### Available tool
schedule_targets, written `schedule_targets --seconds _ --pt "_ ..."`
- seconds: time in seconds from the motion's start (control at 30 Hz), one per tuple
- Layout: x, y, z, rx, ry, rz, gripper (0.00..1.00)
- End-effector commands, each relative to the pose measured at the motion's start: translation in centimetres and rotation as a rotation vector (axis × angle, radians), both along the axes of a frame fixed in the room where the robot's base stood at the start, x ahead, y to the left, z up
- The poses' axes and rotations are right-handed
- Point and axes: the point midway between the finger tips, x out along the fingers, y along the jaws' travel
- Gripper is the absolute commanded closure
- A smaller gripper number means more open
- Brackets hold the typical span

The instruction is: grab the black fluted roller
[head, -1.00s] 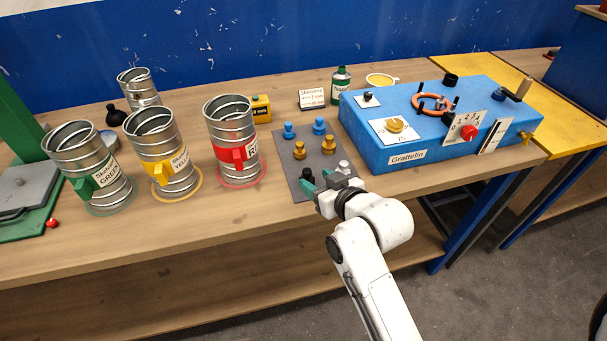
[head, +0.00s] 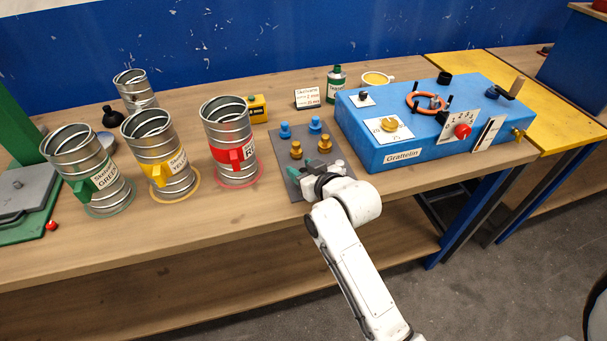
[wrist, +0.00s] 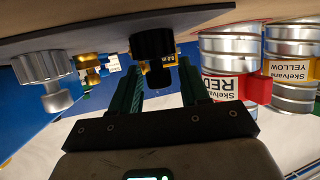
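The black fluted roller (wrist: 152,44) stands on the dark mat, which shows upside down at the top of the wrist view. Its wide fluted part is by the mat and a narrower black end (wrist: 158,80) points toward my gripper. My gripper (wrist: 160,84) is open, with one green finger on each side of that narrow end. I cannot tell whether either finger touches it. In the head view my gripper (head: 310,178) is low over the front of the mat (head: 278,150), and my wrist hides much of that area.
A silver roller (wrist: 45,78) stands close beside the black one. Gold rollers (head: 325,145) and blue rollers (head: 315,124) stand farther back. The red-handled can (head: 229,135) is left of the mat. The blue Grattelin box (head: 400,158) is to the right.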

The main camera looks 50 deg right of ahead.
Motion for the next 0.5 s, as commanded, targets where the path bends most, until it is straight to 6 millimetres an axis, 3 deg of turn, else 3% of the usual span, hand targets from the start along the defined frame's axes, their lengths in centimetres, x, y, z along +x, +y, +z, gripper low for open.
schedule_targets --seconds 0.07,0.43,0.5 --pt "-0.01 0.0 -0.01 0.0 0.0 0.0 0.63" --pt "-0.02 0.02 0.0 0.0 0.0 0.0 0.98" --pt "-0.02 0.01 0.04 0.0 0.0 0.0 1.0"
